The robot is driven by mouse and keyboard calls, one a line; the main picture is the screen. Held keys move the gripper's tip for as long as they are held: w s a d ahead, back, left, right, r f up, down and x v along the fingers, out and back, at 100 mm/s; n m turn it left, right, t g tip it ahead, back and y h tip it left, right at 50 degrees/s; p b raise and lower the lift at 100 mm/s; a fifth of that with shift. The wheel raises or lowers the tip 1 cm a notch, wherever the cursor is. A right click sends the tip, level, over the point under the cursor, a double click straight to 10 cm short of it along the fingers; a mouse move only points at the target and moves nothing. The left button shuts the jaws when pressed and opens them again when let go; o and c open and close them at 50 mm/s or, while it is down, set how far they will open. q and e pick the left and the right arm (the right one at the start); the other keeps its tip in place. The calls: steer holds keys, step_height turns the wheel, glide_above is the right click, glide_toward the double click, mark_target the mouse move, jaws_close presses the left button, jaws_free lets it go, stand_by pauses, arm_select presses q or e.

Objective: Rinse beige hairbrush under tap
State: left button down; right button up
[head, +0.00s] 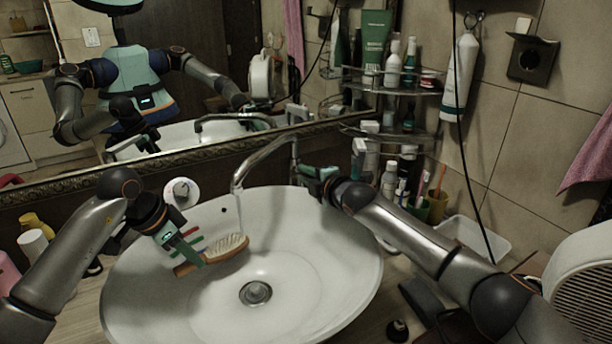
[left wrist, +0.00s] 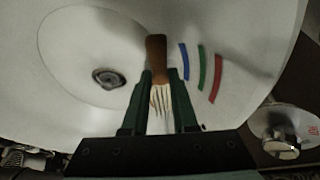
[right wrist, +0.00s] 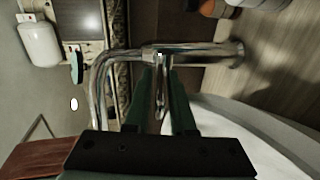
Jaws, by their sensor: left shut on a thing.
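The beige hairbrush (head: 228,249) has a wooden back and pale bristles that face up in the head view. My left gripper (head: 186,257) is shut on it and holds it over the basin (head: 330,285), below the tap spout. In the left wrist view the brush (left wrist: 157,52) stands between the fingers (left wrist: 159,85). The chrome tap (head: 262,158) rises behind the basin, and a faint thin stream seems to fall from its spout.
A drain (head: 256,293) lies in the basin's middle. Blue, green and red stripes (left wrist: 203,68) show near the brush. A wire shelf (head: 395,85) with bottles, cups with toothbrushes (head: 430,205) and a white tray (head: 475,238) are at the right. A mirror (head: 190,75) spans the back.

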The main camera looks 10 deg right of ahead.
steer(key=shift+s, duration=0.2)
steer(key=v, duration=1.1)
steer(key=shift+s+d, duration=0.2)
steer(key=shift+s, duration=0.1)
steer(key=shift+r, duration=0.15)
steer(key=shift+c, duration=0.4)
jaws_close()
step_height(320, 180, up, 9)
steer(key=s+m+g+h, duration=0.1)
steer(key=m+g+h, duration=0.1)
steer(key=m, duration=1.7)
steer(key=w+a+f, duration=0.1)
steer(key=w+f, duration=0.1)
steer(key=w+a+f, duration=0.1)
steer(key=w+f, duration=0.1)
steer(key=w, duration=0.1)
steer(key=w+a+f, duration=0.1)
steer(key=w+f, duration=0.1)
steer(key=f, duration=0.1)
steer(key=shift+w, duration=0.2)
steer(key=shift+s+f, duration=0.15)
steer(key=shift+f, duration=0.4)
